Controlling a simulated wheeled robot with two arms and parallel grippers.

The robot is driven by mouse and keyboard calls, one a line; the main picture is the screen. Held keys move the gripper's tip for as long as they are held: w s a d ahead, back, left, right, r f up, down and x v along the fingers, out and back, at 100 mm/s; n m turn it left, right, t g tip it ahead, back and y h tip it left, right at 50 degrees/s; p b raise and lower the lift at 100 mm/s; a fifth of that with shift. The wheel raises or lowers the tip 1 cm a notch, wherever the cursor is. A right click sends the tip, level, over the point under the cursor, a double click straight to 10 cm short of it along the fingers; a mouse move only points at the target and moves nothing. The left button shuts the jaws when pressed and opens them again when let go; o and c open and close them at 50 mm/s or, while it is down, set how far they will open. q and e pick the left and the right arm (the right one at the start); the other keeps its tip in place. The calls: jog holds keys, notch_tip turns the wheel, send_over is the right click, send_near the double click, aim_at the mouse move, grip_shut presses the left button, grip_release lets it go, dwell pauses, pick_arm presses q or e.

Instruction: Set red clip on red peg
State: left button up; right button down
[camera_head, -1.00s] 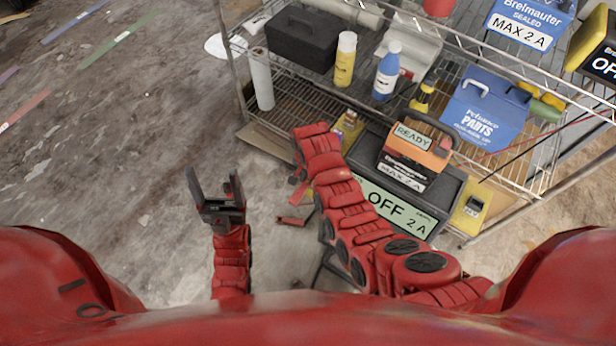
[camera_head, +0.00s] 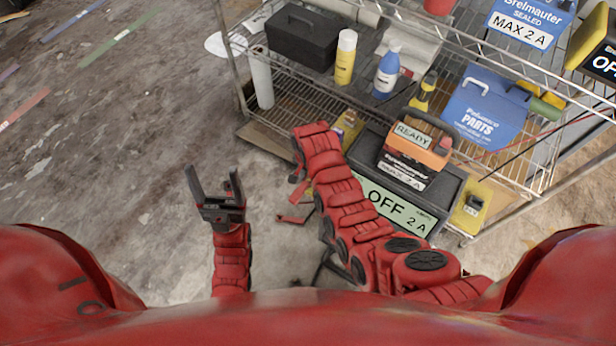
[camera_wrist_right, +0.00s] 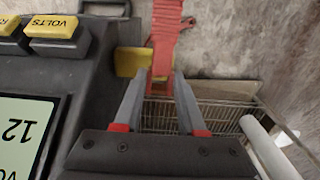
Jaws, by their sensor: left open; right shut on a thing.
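In the right wrist view, my right gripper (camera_wrist_right: 163,72) is shut on a red clip (camera_wrist_right: 164,30), which extends away from the fingertips. The clip's far end runs out of the top of the picture. In the head view my red right forearm hides most of that gripper. A small red piece (camera_head: 293,218) shows low beside the forearm; I cannot tell what it is. My left gripper (camera_head: 212,172) is open and empty, fingers pointing up in the picture, above bare floor. I cannot make out the red peg in either view.
A black charger with a green "OFF 2 A" panel (camera_head: 395,208) stands right of my right arm, an orange-topped "READY" battery (camera_head: 420,155) on it. Behind is a wire shelf (camera_head: 285,108) with bottles and a blue parts box (camera_head: 484,115).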

jog(key=shift+f+b, duration=0.85)
jog(key=shift+f, duration=0.55)
jog(key=shift+c, duration=2)
grip_release()
notch_tip(320, 180, up, 8)
jog(key=shift+w+a+r, duration=0.1)
jog(key=shift+r, duration=0.1)
notch_tip(320, 180, up, 9)
jog(key=p, duration=0.6)
jog(key=shift+p, duration=0.35)
